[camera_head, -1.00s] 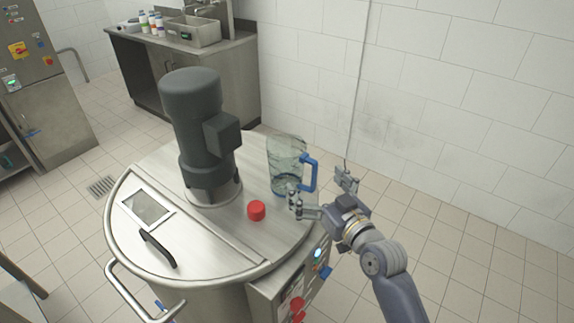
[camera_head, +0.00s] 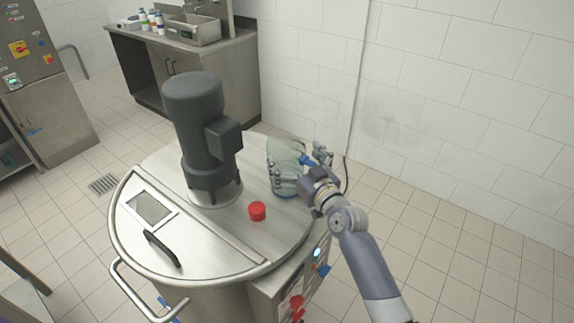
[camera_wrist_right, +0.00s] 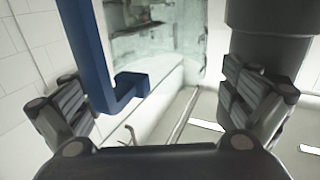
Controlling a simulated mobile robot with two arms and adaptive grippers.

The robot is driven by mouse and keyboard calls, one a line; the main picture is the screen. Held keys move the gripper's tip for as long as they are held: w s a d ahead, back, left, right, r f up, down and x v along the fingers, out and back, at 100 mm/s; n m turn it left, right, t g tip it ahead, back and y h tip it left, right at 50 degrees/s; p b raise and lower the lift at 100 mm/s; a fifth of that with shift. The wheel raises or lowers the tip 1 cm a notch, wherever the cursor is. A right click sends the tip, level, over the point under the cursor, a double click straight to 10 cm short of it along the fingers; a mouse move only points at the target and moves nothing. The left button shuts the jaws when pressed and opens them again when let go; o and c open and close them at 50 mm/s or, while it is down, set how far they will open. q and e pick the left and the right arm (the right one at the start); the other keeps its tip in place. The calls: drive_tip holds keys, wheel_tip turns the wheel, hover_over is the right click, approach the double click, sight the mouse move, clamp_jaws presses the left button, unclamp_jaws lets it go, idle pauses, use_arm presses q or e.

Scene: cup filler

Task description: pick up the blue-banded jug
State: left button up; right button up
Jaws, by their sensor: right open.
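The clear jug (camera_head: 284,150) with its blue handle stands on the round steel lid (camera_head: 237,238) of the machine, behind the red knob. My right gripper (camera_head: 299,166) is at the jug's handle side and covers most of the handle. In the right wrist view, the blue handle (camera_wrist_right: 92,60) comes down between the two open fingers, nearer the left one, and the clear jug body (camera_wrist_right: 155,35) is beyond it. The gripper is open and not closed on anything. My left gripper is not in view.
A tall dark motor (camera_head: 200,125) stands on the lid left of the jug. A red knob (camera_head: 257,211) and a black lid handle (camera_head: 162,248) are in front. A tiled wall (camera_head: 450,110) is behind. A sink counter (camera_head: 190,45) stands at the back.

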drive_tip(key=shift+x, duration=0.85)
drive_tip(key=c, duration=1.3)
